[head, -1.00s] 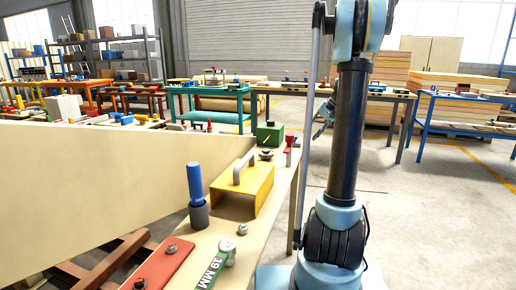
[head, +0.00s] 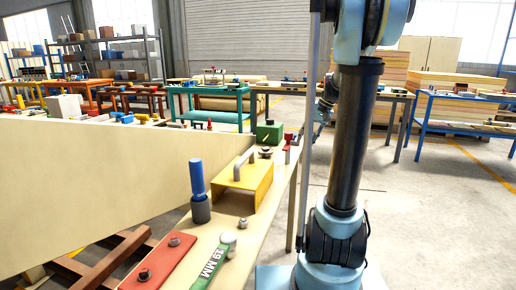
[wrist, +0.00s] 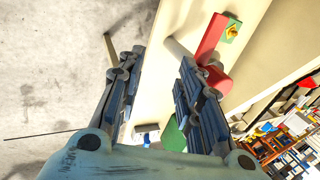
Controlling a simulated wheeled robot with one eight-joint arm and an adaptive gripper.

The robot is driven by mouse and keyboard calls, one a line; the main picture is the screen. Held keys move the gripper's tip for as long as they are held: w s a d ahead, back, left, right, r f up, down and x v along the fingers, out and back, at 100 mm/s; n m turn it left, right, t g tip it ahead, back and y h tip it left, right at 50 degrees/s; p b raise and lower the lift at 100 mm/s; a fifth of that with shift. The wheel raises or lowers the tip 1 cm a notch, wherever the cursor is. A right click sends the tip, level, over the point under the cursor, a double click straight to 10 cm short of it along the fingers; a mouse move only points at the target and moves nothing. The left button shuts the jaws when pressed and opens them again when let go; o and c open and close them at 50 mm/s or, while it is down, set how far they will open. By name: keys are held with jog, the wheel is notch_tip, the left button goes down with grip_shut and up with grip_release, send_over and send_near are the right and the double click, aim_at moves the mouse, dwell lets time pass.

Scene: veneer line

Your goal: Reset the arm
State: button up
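My arm (head: 352,140) stands upright at the right of the head view, beside the narrow bench. Its column hides most of the end of the arm, and only a small bluish part shows behind it. In the wrist view my gripper (wrist: 155,66) has its two dark fingers spread apart, with nothing between them. The pale bench surface and grey floor show beyond the fingers. A red part (wrist: 212,38) lies on the bench past the right finger, and a green block (wrist: 174,138) shows lower down between the fingers.
The bench holds a yellow cover with a handle (head: 243,187), a blue-handled tool (head: 197,178), a green block (head: 270,132), a red plate (head: 160,262) and a green "19 MM" strip (head: 212,266). A large pale panel (head: 100,185) stands left. Floor at right is open (head: 440,215).

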jog(key=s+a+f+n+h, duration=0.1)
jog(key=s+a+f, duration=0.15)
jog(key=s, duration=0.65)
jog(key=s+a+f+n+h, duration=0.1)
jog(key=s+f+h, duration=0.15)
jog(key=s, duration=0.75)
jog(key=s+d+f+n+h, duration=0.1)
jog(key=s+f, duration=0.9)
jog(key=s, duration=0.1)
jog(key=shift+s+d+t, duration=0.3)
jog(key=shift+s+d, duration=0.1)
jog(key=shift+w+f, duration=0.25)
jog(key=shift+w, duration=0.2)
jog(key=shift+s, duration=0.1)
